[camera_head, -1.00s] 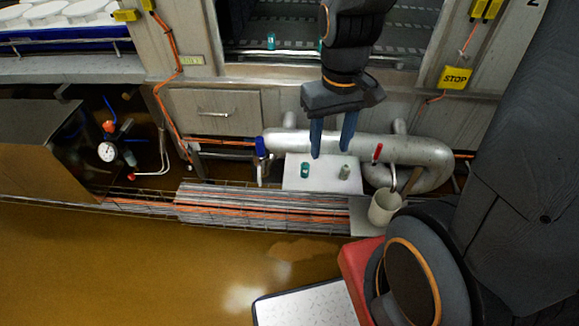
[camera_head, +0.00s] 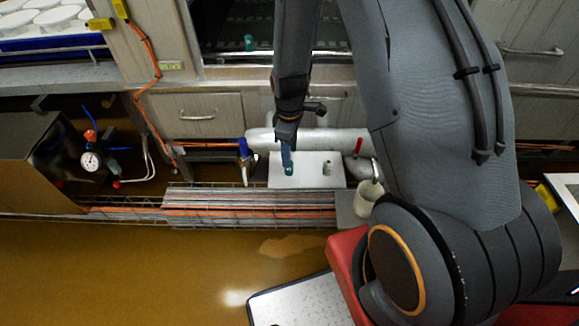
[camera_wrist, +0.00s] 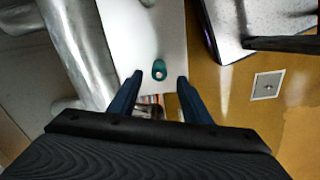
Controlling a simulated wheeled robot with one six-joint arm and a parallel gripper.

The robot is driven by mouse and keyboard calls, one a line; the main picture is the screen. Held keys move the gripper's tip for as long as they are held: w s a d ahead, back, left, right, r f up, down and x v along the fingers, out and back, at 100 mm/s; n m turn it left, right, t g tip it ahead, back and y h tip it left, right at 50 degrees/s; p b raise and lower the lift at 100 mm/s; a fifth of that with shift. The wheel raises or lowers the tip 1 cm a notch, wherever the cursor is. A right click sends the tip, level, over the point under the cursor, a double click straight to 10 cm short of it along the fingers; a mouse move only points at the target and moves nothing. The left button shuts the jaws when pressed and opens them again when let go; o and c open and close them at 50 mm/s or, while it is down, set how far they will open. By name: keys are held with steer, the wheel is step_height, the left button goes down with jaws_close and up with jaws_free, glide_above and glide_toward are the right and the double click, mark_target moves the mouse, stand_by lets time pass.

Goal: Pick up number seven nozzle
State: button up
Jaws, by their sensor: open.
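A small teal nozzle (camera_head: 289,171) sits on the white board (camera_head: 310,180) on the ledge in front of the pipe. A second nozzle, pale grey-green (camera_head: 328,167), stands to its right on the same board. I cannot read a number on either. My gripper (camera_head: 287,160) is open and empty, pointing down over the teal nozzle and partly covering it in the head view. In the wrist view the teal nozzle (camera_wrist: 158,70) shows between the two blue fingertips of my gripper (camera_wrist: 160,77). The pale nozzle is at the top edge there (camera_wrist: 147,3).
A metal pipe (camera_head: 340,140) with a red-handled valve (camera_head: 358,147) runs behind the board. A cream cup (camera_head: 368,196) stands to the right. Another teal piece (camera_head: 249,43) is in the opening above. A wire cable tray (camera_head: 245,205) lies in front.

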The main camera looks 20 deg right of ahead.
steer(key=shift+f+p, duration=0.65)
steer(key=shift+f, duration=2.7)
steer(key=c, duration=1.1)
steer(key=shift+r, duration=0.1)
jaws_close()
